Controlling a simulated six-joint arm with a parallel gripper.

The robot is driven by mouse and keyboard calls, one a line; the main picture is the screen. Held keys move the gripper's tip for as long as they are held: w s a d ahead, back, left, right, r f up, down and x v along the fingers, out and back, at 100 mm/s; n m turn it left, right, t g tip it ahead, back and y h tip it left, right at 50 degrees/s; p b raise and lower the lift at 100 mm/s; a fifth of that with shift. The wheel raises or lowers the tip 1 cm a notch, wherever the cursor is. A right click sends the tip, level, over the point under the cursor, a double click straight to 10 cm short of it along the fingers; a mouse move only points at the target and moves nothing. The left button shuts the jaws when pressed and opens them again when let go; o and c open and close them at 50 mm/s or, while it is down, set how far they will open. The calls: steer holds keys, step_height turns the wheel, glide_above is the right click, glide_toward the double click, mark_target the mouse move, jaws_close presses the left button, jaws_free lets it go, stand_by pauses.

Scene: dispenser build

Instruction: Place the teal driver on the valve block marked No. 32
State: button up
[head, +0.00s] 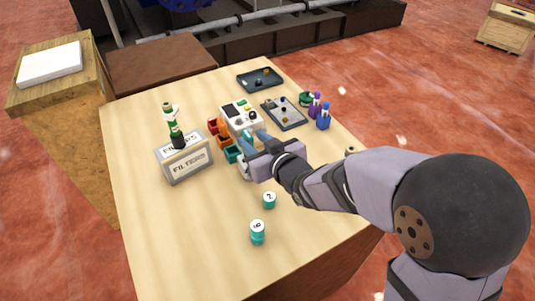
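My gripper (255,147) reaches in from the right over the middle of the table, beside the small coloured bins. A small teal piece (247,135) shows right at its fingertips; I cannot tell whether it is the driver or whether the fingers hold it. Two teal cylinders with white, marked tops stand at the front: a smaller one (269,200) and a larger one (257,232). Their marks are too small to read surely. I cannot make out a block marked No. 32; the area under my gripper is partly hidden.
Red (213,125), orange (224,141) and teal (232,154) bins adjoin a white device (240,116). A FILTERS box (184,160) with a green bottle stands left. Dark trays (284,113) and purple (315,106) and blue (323,118) bottles are behind. The front-left table is clear.

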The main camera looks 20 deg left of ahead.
steer(key=b+v, duration=0.1)
steer(key=v, duration=0.7)
stand_by(0.5)
steer(key=s+d+f+g+h, duration=0.2)
steer(key=s+d+f+h, duration=0.1)
steer(key=d+f, duration=0.1)
steer(key=s+d+f+m+g+h, duration=0.1)
steer(key=s+d+f+g+h, duration=0.1)
steer(key=d+f, duration=0.3)
steer(key=s+d+f+g+h, duration=0.2)
steer(key=s+d+f+h, duration=0.1)
steer(key=d+f, duration=0.2)
steer(key=shift+s+d+f+h, duration=0.3)
steer(key=shift+s+f, duration=0.1)
steer(key=shift+f, duration=0.2)
steer(key=s+d+m+g, duration=0.2)
steer(key=d+m, duration=0.2)
steer(key=d, duration=0.2)
steer(key=s+d+m+g+h, duration=0.1)
steer(key=s+d+m, duration=0.2)
steer(key=d, duration=0.4)
steer(key=shift+s+d+f+m+g, duration=0.3)
steer(key=shift+f+m+g, duration=0.1)
steer(key=shift+f+m, duration=0.1)
